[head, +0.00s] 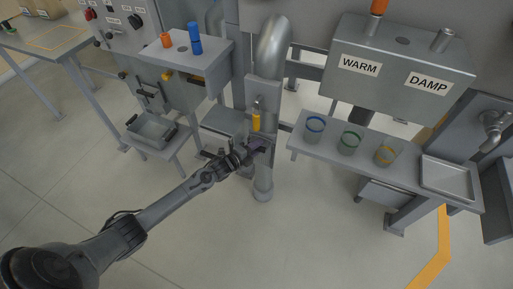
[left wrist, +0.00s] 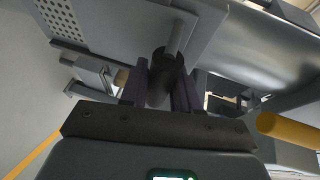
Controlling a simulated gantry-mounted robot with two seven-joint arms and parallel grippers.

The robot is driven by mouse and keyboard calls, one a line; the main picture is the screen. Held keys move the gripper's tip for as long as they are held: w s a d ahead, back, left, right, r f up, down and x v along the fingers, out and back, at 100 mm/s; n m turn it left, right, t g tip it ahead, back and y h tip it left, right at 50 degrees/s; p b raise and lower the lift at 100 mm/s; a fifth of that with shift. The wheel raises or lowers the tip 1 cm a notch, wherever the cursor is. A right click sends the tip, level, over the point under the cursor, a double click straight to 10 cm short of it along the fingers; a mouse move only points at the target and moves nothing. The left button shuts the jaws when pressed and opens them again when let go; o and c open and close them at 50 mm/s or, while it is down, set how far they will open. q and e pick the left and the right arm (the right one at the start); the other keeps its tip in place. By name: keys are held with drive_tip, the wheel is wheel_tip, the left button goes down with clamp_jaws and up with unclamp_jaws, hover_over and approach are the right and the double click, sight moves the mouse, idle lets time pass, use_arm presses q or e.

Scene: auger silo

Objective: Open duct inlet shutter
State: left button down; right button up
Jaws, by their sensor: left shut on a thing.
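The grey duct (head: 272,45) bends down behind a box-like inlet section in the head view's middle. A yellow handle (head: 256,121) stands upright on that section; a yellow bar also shows at the right of the left wrist view (left wrist: 288,130). My left gripper (head: 259,146) is at the front of the duct, just below the yellow handle. In the left wrist view its two dark fingers are shut around a dark knob (left wrist: 162,75) on a grey stem, which I take for the shutter handle. The fingers partly hide it. How far the shutter stands open cannot be told. My right gripper is not in view.
A shelf (head: 307,150) with several glass cups and a metal tray (head: 447,175) stands right of the duct, below the box labelled WARM and DAMP (head: 398,60). A bin (head: 151,129) sits on a stand at left. The floor in front is clear.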

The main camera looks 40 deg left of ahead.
use_arm(q)
drive_tip(key=c, duration=0.9)
unclamp_jaws()
drive_tip(key=shift+f, duration=0.15)
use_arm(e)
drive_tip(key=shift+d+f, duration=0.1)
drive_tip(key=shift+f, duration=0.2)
use_arm(q)
drive_tip(key=shift+s, duration=0.1)
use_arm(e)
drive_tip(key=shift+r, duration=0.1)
use_arm(q)
drive_tip(key=shift+s, duration=0.25)
drive_tip(key=p+v, duration=0.4)
drive_tip(key=v, duration=0.6)
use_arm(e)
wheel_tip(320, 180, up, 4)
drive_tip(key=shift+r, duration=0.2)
